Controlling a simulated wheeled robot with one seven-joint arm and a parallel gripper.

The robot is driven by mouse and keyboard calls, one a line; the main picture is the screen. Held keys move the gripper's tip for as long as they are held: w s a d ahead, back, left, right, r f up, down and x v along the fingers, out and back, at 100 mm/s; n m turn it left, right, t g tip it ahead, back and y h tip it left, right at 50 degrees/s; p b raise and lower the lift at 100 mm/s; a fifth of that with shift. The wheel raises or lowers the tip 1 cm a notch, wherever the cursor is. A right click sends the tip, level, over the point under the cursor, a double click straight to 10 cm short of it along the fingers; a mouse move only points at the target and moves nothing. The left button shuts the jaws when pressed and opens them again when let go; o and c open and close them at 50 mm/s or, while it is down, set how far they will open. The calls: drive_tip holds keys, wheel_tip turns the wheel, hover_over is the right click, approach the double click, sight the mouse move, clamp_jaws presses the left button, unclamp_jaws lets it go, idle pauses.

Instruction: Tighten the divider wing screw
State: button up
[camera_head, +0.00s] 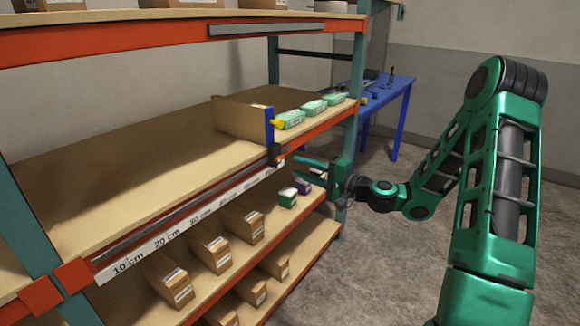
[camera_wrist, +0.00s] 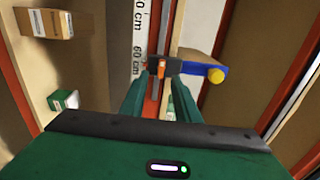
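The divider (camera_head: 238,118) is a brown panel with a blue front post (camera_head: 269,125), standing on the upper deck. A yellow knob (camera_head: 277,122) sticks out of the post; it also shows in the wrist view (camera_wrist: 215,75). At the post's foot a black clamp (camera_head: 275,154) sits on the front rail. In the wrist view a small orange piece (camera_wrist: 162,67), which looks like the wing screw, is on this clamp. My gripper (camera_head: 300,170) is in front of the clamp. Its fingers are apart, with the orange piece seen between the fingertips (camera_wrist: 161,82). I cannot tell whether they touch it.
A label strip (camera_head: 185,227) with centimetre marks runs along the shelf front. Several green-and-white boxes (camera_head: 313,107) stand right of the divider. Brown cartons (camera_head: 210,248) fill the lower shelves. A blue table (camera_head: 385,95) stands behind. The floor (camera_head: 370,260) beside the shelf is clear.

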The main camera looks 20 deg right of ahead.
drive_tip(key=shift+v, duration=2.3)
